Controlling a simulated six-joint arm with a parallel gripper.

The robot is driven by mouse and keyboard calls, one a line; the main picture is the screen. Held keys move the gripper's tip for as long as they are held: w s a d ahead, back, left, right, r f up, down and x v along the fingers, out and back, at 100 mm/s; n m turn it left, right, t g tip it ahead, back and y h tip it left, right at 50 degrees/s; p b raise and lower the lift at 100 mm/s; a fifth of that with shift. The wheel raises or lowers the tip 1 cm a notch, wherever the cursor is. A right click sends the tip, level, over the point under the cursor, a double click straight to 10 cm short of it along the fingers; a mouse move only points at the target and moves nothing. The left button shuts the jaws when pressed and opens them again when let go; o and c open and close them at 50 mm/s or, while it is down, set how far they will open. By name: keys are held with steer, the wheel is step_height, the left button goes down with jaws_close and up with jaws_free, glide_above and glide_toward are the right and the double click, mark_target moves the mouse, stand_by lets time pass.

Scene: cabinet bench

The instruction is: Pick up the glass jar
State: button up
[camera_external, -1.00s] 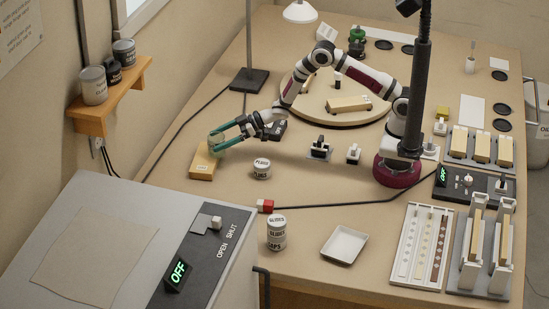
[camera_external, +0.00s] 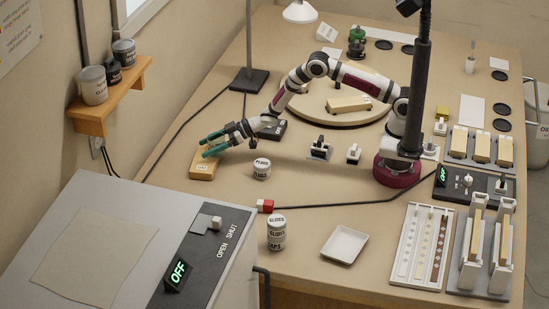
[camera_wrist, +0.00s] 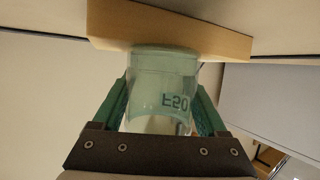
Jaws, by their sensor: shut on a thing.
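In the wrist view the clear, greenish glass jar (camera_wrist: 155,90) with dark lettering sits between the two green fingers of my gripper (camera_wrist: 162,100). The fingers press on its two sides. In the external view my gripper (camera_external: 211,143) is at the left of the bench, over the tan block (camera_external: 203,168). The jar is hard to make out there between the fingers. The tan block (camera_wrist: 170,30) also shows just beyond the jar in the wrist view. Whether jar and block touch is unclear.
A white labelled jar (camera_external: 262,168) stands just right of the block. A grey machine (camera_external: 110,245) fills the front left. A lamp base (camera_external: 249,80) stands behind.

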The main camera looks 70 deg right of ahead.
steer(key=shift+r, duration=0.1)
steer(key=shift+r, duration=0.5)
steer(key=r, duration=0.3)
steer(key=shift+d+r, duration=0.15)
steer(key=shift+d, duration=0.15)
steer(key=s+d+r, duration=0.4)
steer(key=d+r, duration=0.2)
steer(key=d, duration=0.4)
steer(key=shift+d+r, duration=0.15)
steer(key=shift+r, duration=0.1)
stand_by(2.0)
